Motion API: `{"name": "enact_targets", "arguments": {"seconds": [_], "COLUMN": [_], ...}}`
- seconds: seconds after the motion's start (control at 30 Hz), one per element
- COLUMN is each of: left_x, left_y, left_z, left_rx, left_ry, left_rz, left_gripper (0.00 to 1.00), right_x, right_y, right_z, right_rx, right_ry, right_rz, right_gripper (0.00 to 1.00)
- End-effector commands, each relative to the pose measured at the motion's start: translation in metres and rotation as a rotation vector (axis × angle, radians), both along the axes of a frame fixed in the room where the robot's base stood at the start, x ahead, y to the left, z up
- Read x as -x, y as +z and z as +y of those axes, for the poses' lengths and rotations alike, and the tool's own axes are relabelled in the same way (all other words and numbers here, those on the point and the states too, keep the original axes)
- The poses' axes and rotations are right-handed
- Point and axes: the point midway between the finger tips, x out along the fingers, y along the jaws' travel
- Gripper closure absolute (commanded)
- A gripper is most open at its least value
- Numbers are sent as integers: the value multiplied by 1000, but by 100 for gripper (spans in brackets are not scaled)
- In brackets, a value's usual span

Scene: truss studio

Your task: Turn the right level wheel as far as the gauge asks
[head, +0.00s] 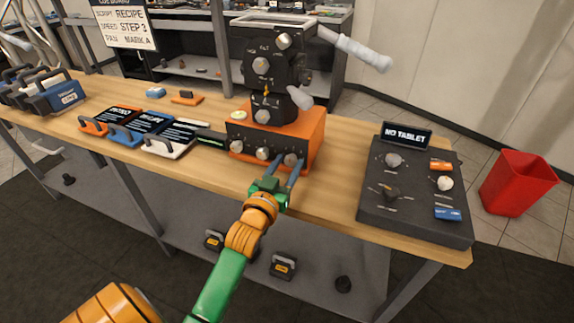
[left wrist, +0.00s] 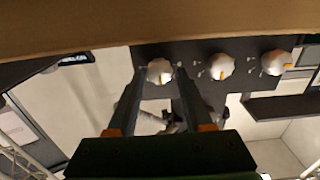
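An orange base box (head: 315,135) under a black camera head carries three pale wheels along its front. The right level wheel (head: 291,159) is at the right end of that row. My left gripper (head: 285,168) reaches up to it from the front. In the left wrist view, which looks upside down, the same wheel (left wrist: 160,71) shows between the two fingertips of the open gripper (left wrist: 160,80), with small gaps beside it. It has an orange mark. The middle wheel (left wrist: 220,67) and left wheel (left wrist: 275,62) stand clear. The gauge's reading is too small to tell. My right gripper is out of view.
A dark control panel (head: 415,215) with knobs and a "NO TABLET" sign (head: 406,135) lies right on the wooden table (head: 335,185). Labelled slates (head: 172,140) lie left of the box. White handles (head: 355,52) stick out from the camera head. A red bin (head: 517,183) stands beyond.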

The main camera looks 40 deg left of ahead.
Motion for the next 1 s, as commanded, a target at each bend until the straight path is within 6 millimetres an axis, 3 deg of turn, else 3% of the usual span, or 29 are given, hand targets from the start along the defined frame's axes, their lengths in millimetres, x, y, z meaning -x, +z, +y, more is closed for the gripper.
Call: {"name": "enact_targets", "arguments": {"seconds": [0.03, 0.17, 0.57, 1.0], "left_x": [0, 0, 0, 0], "left_y": [0, 0, 2, 2], "left_z": [0, 0, 0, -2], "left_rx": [0, 0, -67, -404], "left_ry": [0, 0, 0, 0], "left_rz": [0, 0, 18, 99], "left_gripper": [66, 100, 100, 100], "right_x": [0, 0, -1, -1], "right_y": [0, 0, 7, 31], "right_z": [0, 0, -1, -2], "right_rx": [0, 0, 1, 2], "right_ry": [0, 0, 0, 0], "right_rz": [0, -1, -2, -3], "right_gripper": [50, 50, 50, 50]}}
